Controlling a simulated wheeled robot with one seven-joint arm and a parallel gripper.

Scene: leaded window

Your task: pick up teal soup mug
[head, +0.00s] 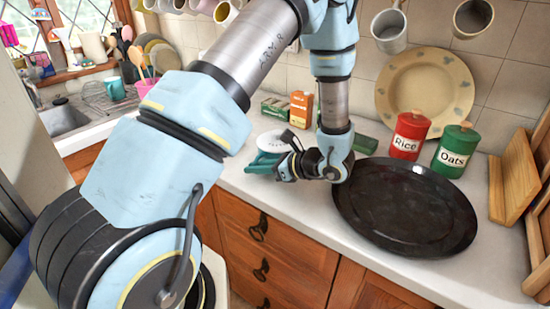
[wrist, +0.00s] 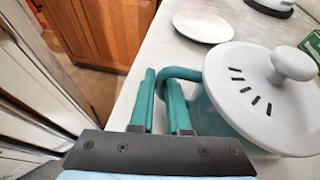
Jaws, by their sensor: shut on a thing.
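The teal soup mug (wrist: 206,116) stands at the right in the wrist view, with a pale grey lid (wrist: 247,98) that has a round knob and a row of dark slots. My gripper (wrist: 162,84) has its teal fingers on either side of the mug's looped handle, shut on it. The lid covers most of the mug body from above. In the head view my gripper (head: 262,162) is low over the counter by the front edge, with the whitish lid (head: 276,141) just behind it; the mug body is mostly hidden there. I cannot tell whether the mug touches the counter.
A large black tray (head: 405,205) lies to the right, near red Rice (head: 409,135) and green Oats (head: 455,150) canisters. Small boxes (head: 301,108) stand behind my gripper. A white plate (wrist: 203,27) lies beyond the mug. Another teal mug (head: 115,88) is by the sink.

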